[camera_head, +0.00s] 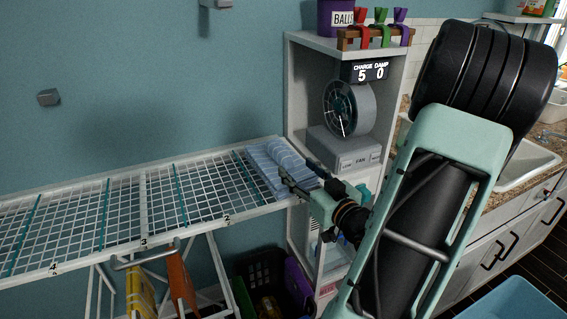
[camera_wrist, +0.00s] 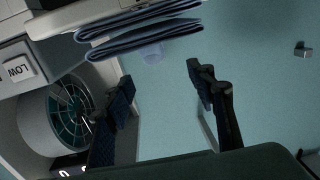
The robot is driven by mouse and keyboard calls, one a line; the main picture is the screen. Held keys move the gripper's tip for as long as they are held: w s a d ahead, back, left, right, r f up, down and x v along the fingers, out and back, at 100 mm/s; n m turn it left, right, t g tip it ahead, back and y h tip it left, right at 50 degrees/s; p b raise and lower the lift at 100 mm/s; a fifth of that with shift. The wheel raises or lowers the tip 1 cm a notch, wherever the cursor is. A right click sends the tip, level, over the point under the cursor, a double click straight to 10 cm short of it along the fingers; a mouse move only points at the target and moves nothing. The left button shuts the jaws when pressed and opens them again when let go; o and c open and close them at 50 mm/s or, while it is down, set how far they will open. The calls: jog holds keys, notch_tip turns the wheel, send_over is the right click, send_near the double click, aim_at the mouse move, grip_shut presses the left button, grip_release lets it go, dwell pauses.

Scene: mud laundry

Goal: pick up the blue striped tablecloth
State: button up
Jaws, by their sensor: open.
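The blue striped tablecloth (camera_head: 268,163) lies folded at the right end of the white drying rack (camera_head: 143,208), close to the shelf unit. In the wrist view its folded edge (camera_wrist: 140,32) shows as stacked dark blue layers at the top. My gripper (camera_head: 292,186) is at the near right edge of the cloth and partly covers it. In the wrist view my gripper (camera_wrist: 160,80) has its two dark fingers spread apart, with the cloth edge beyond the tips and nothing held between them. I cannot tell whether a finger touches the cloth.
A shelf unit (camera_head: 298,85) with a fan (camera_head: 349,108) stands right behind the rack's end. A dark basket (camera_head: 262,272) is below. Yellow (camera_head: 140,290) and orange (camera_head: 181,282) cloths hang under the rack. The rack's left part is bare. A sink counter (camera_head: 490,195) is at right.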

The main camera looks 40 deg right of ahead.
aim_at(282, 150)
jog(key=shift+s+d, duration=0.15)
jog(key=shift+d, duration=0.05)
jog(key=shift+w+d+r, duration=0.1)
jog(key=shift+w+r, duration=0.05)
jog(key=shift+w, duration=0.05)
jog(key=w, duration=0.4)
jog(key=shift+w+d, duration=0.35)
jog(key=w, duration=0.3)
jog(key=w+d+f, duration=0.1)
jog(key=w, duration=0.1)
jog(key=shift+w, duration=0.25)
grip_shut()
